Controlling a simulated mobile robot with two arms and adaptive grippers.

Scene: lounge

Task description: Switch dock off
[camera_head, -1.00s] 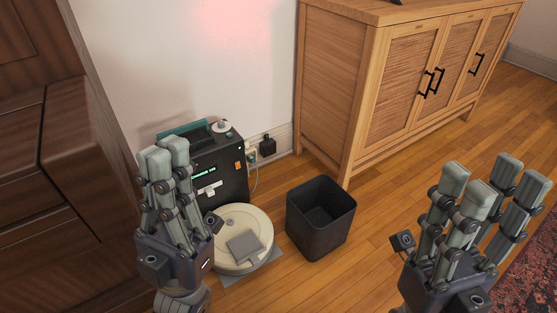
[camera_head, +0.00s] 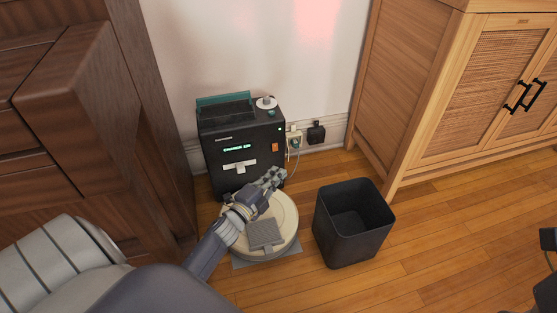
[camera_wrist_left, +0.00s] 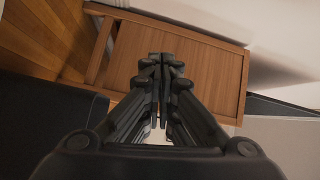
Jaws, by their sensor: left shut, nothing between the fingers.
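The dock (camera_head: 215,160) is a dark box against the wall. Its front has a green lit display (camera_head: 237,148), a pale lever-like piece (camera_head: 238,168) and an orange switch (camera_head: 275,147) near the right edge. A small green light shows above the switch. My left gripper (camera_head: 278,175) is shut and empty, in front of the dock's lower right and below the orange switch. Whether it touches the dock cannot be told. In the left wrist view the closed fingers (camera_wrist_left: 161,62) show. A small part of my right gripper (camera_head: 548,250) shows at the right edge.
A cream round robot vacuum (camera_head: 285,230) lies before the dock. A black bin (camera_head: 350,250) stands to its right. A wall outlet (camera_head: 294,140) with a cord and a black plug (camera_head: 316,133) are right of the dock. Wooden cabinets (camera_head: 410,90) stand on both sides.

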